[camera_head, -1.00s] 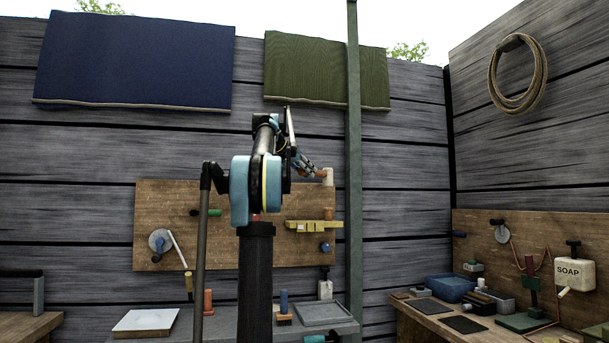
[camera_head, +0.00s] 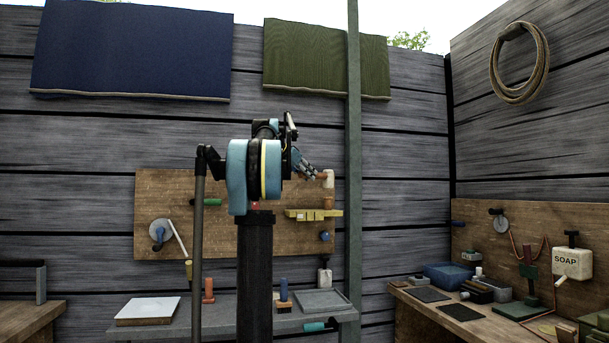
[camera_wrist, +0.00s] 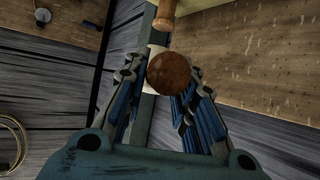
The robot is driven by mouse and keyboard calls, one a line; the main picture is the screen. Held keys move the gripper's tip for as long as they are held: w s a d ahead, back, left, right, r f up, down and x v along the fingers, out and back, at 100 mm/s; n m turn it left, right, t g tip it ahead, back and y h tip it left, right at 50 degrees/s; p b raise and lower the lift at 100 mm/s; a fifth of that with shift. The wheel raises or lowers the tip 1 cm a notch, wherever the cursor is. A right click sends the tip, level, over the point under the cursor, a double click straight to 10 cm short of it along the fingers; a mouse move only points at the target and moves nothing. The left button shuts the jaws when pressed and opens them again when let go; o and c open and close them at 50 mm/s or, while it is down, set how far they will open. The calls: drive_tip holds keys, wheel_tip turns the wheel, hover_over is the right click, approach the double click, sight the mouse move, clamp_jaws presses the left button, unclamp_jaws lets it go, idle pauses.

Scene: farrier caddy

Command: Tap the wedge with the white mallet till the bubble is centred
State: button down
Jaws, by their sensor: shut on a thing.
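My gripper (camera_wrist: 160,100) is shut on the mallet, with the handle's round brown end (camera_wrist: 168,74) between the fingers. The white mallet head (camera_head: 328,178) is at the handle's far end, near the right edge of the pegboard. It shows partly behind the handle in the wrist view (camera_wrist: 152,62). A brown cylinder (camera_head: 328,203) stands just below the head, at the right end of a yellow ledge (camera_head: 300,214); a gap shows between them. I cannot make out the wedge or the bubble in either view.
A green-grey post (camera_head: 353,150) rises close to the right of the mallet. The bench below holds a white slab (camera_head: 147,310), an orange peg (camera_head: 208,290), a blue peg (camera_head: 283,292) and a grey tray (camera_head: 322,302). A side bench with a soap bottle (camera_head: 572,263) is at right.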

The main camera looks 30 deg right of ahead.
drive_tip(key=shift+r, duration=0.65)
drive_tip(key=shift+f, duration=0.25)
idle(1.2)
drive_tip(key=shift+r, duration=0.1)
idle(1.0)
drive_tip(key=shift+f, duration=0.25)
idle(0.6)
idle(1.1)
drive_tip(key=shift+f, duration=0.2)
idle(0.7)
